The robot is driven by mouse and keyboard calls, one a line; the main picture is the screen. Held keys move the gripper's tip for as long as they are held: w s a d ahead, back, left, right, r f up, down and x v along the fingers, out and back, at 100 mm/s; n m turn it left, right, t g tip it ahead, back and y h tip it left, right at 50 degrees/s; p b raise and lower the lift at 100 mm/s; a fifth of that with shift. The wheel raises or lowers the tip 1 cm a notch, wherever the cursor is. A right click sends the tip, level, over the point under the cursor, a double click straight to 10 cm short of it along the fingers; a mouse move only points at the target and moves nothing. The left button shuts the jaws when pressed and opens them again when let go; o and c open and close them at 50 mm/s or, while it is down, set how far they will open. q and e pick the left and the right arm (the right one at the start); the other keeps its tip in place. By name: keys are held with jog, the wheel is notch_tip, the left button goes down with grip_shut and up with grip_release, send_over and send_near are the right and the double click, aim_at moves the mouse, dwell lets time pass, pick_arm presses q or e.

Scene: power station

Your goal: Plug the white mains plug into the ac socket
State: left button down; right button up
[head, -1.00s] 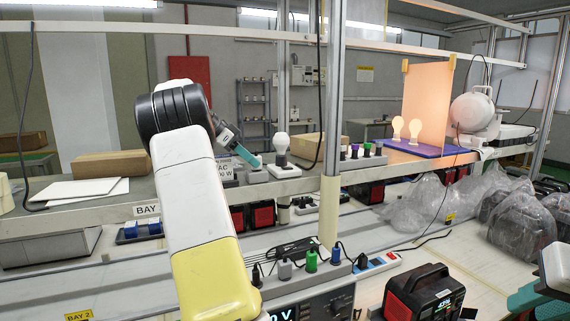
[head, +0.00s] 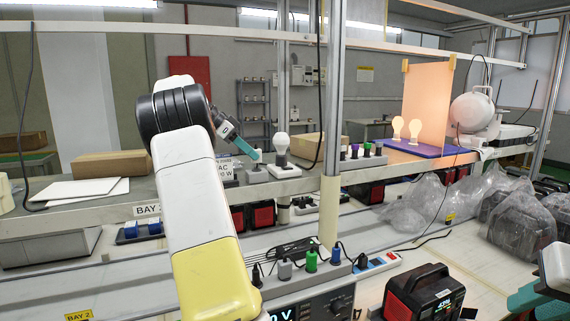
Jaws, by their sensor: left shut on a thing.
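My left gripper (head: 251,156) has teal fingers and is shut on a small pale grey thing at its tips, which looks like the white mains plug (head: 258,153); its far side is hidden. Directly below it is a grey box with a short raised part (head: 257,174) on the raised bench, by a label reading AC. This looks like the ac socket, but its openings are too small to make out. I cannot tell whether plug and socket touch. My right gripper (head: 525,298) shows only in part at the right edge; its opening cannot be judged.
A white bulb (head: 282,146) stands on a base close to the right of the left gripper. A metal post (head: 333,120) rises further right. Below are a row of coloured plugs (head: 310,261), a red and black charger (head: 424,295) and plastic-wrapped units (head: 520,220).

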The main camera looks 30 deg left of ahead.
pick_arm(q)
jog(key=shift+r, duration=1.9)
